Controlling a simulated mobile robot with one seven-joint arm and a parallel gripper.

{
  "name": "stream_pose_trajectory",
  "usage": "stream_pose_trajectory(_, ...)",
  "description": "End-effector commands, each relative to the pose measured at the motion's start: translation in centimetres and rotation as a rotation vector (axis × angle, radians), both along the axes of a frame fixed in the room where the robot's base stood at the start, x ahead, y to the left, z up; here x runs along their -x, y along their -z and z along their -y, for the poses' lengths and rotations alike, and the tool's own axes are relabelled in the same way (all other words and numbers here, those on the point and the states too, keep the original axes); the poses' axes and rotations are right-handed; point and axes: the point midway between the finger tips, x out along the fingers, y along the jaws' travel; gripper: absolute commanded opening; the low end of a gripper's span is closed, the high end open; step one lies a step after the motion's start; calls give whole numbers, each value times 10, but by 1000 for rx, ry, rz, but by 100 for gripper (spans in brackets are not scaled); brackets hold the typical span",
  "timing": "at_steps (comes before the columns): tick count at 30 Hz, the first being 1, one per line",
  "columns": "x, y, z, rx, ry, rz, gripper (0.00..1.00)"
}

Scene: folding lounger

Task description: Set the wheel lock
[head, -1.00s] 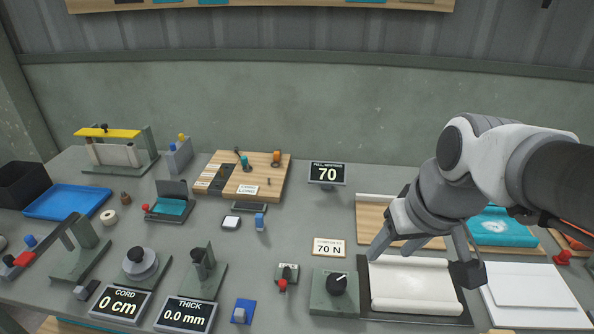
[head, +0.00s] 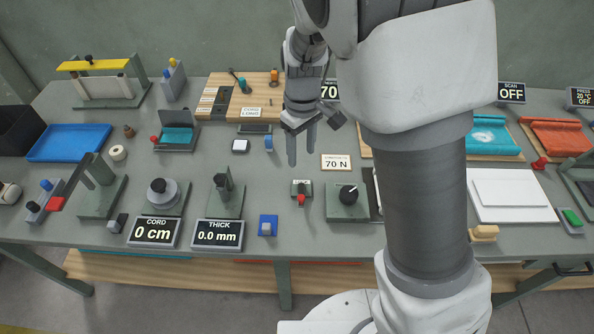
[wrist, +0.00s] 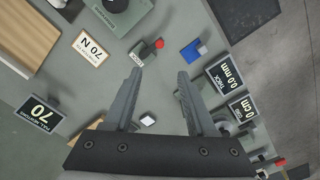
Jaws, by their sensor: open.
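A small grey switch block with a red-tipped lever (head: 301,195) sits on the bench beside the knob box. The dark round knob (head: 348,194) sits on a green-grey box just right of the switch. My gripper (head: 302,153) is open and empty, pointing down above the bench, behind the switch in the head view.
A 70 N card (head: 336,162) lies right of my gripper. A blue block (head: 268,225) and the THICK display (head: 217,233) stand left of the switch. My arm hides part of the roller tray right of the knob.

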Motion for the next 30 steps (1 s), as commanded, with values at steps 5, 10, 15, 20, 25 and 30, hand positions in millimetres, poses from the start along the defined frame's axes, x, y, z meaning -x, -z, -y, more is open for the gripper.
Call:
stream_pose_trajectory(5, 1, 23, 1, 3, 1, -4, 57)
stream_pose_trajectory(10, 1, 59, 2, 3, 3, -5, 57)
stream_pose_trajectory(15, 1, 95, 1, 3, 3, -4, 57)
stream_pose_trajectory(20, 1, 126, 2, 2, 4, -4, 57)
stream_pose_trajectory(25, 0, 152, 1, 1, 3, -1, 57)
stream_pose_trajectory(30, 0, 167, 1, 0, 3, 0, 57)
